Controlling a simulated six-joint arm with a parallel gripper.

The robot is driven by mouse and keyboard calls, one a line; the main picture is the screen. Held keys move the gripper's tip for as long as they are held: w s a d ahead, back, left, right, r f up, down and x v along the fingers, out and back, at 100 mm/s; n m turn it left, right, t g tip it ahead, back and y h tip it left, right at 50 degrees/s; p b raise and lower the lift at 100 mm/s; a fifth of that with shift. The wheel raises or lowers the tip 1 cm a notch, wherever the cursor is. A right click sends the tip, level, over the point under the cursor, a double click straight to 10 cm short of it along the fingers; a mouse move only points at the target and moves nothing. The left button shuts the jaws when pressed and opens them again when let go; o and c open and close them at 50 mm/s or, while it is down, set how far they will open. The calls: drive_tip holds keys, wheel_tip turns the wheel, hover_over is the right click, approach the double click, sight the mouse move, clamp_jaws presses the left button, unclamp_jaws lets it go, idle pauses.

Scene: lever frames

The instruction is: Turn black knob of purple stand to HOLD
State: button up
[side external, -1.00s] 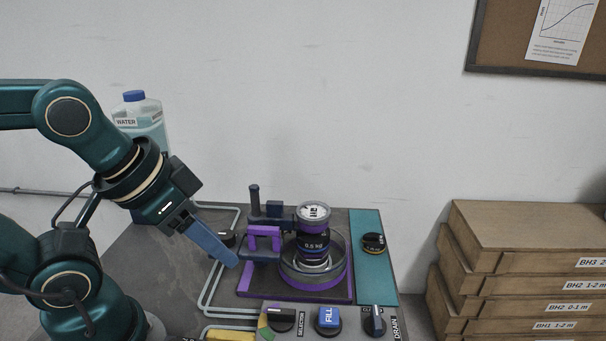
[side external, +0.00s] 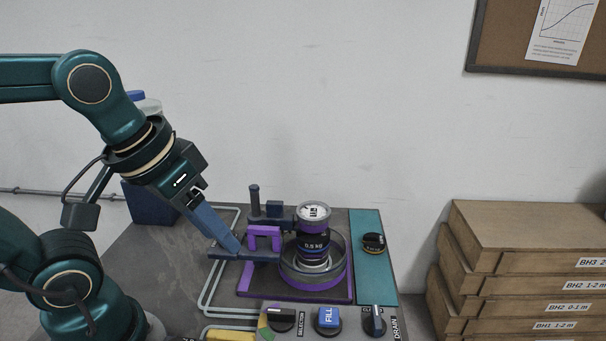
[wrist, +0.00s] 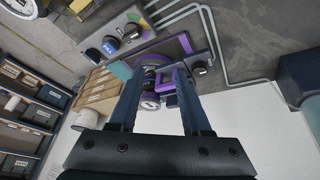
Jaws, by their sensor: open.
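The purple stand (side external: 264,236) has a purple base, a purple bracket and a dark arm. It carries a 0.5 kg weight (side external: 314,240) above a round ring. In the side view my gripper (side external: 234,246) reaches down to the stand's left side, its tip at a dark bar (side external: 218,254); I cannot tell if they touch. In the wrist view my open gripper (wrist: 158,84) has its two fingers apart, with the purple stand (wrist: 166,80) beyond and between them. A black knob (wrist: 200,68) shows right of the right finger. Its pointer and any HOLD mark are unreadable.
A grey panel in front has a SELECTOR knob (side external: 281,319), a blue FILL knob (side external: 327,318) and a DRAIN knob (side external: 375,321). Another black knob (side external: 373,242) is on the teal strip (side external: 368,276). Stacked boxes (side external: 520,240) stand at right. Pale tubing (side external: 208,285) runs along the left.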

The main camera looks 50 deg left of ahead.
drive_tip(key=w+a+n+g, duration=0.1)
drive_tip(key=a+n, duration=0.1)
drive_tip(key=w+a+f+n+g, duration=0.1)
drive_tip(key=w+a+n+g, duration=0.1)
drive_tip(key=a, duration=0.1)
drive_tip(key=w+a+n+g, duration=0.1)
drive_tip(key=w+a+n, duration=0.1)
drive_tip(key=shift+w+a+f, duration=0.1)
drive_tip(key=shift+a+f, duration=0.15)
drive_tip(key=shift+a, duration=0.1)
drive_tip(key=shift+a+f+n+g, duration=0.4)
drive_tip(key=shift+f, duration=2.55)
clamp_jaws()
